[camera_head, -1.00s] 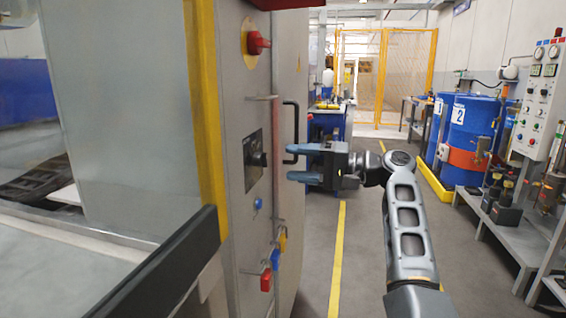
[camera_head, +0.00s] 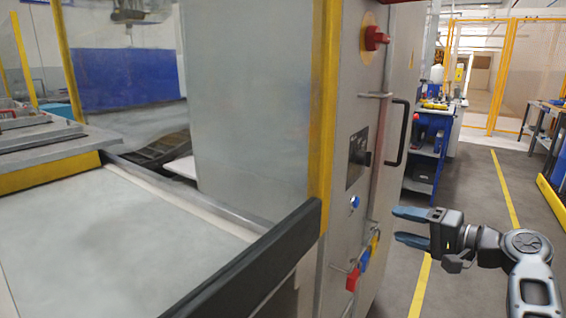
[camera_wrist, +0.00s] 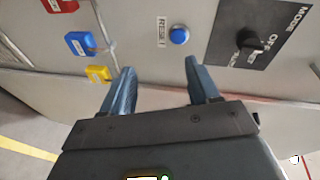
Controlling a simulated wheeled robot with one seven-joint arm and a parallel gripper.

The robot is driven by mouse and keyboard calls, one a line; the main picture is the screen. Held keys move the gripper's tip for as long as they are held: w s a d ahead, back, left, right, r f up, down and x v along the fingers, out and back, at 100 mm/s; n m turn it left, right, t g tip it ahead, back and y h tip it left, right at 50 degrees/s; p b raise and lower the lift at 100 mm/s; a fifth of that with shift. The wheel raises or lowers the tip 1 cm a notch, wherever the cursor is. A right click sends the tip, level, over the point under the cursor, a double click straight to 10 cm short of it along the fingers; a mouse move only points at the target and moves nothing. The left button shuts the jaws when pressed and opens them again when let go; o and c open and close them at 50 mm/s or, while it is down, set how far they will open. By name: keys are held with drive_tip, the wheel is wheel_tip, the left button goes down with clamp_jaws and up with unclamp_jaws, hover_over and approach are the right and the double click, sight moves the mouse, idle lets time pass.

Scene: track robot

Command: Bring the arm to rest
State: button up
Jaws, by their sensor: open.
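My gripper (camera_head: 412,228) is open and empty, its two blue fingers apart, in the aisle just right of the grey cabinet (camera_head: 348,215). In the wrist view my gripper (camera_wrist: 157,82) faces the cabinet panel (camera_wrist: 140,40). A blue reset button (camera_wrist: 179,36) shows beyond the fingertips, and a black mode knob (camera_wrist: 256,45) is to its right. I see no contact between the fingers and the panel. My arm (camera_head: 530,265) comes in from the lower right.
Red (camera_head: 353,280), blue (camera_head: 363,259) and yellow (camera_head: 375,243) padlocks hang on the cabinet. A black handle (camera_head: 398,135) and a red knob (camera_head: 375,38) stick out from it. A blue cart (camera_head: 424,160) stands behind. The aisle floor (camera_head: 475,180) is clear.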

drive_tip(key=s+f+h+p, duration=0.2)
drive_tip(key=s+f+h, duration=0.5)
drive_tip(key=s+f, duration=1.2)
drive_tip(key=s+h+p, duration=0.1)
drive_tip(key=s+h, duration=0.2)
drive_tip(key=s, duration=0.7)
drive_tip(key=s+a+r+n+t+h+p, duration=0.1)
drive_tip(key=s+r+n, duration=0.15)
drive_tip(key=s, duration=0.55)
drive_tip(key=s+a+r+n+p, duration=0.1)
drive_tip(key=s+r, duration=0.2)
drive_tip(key=s, duration=0.4)
drive_tip(key=s+a+r+n+t+p, duration=0.1)
drive_tip(key=s+a+r+n, duration=0.3)
drive_tip(key=s+r, duration=0.6)
wheel_tip(320, 180, up, 4)
drive_tip(key=shift+s+a+f+t+y, duration=0.2)
drive_tip(key=shift+s+t+y, duration=0.1)
drive_tip(key=shift+t, duration=0.1)
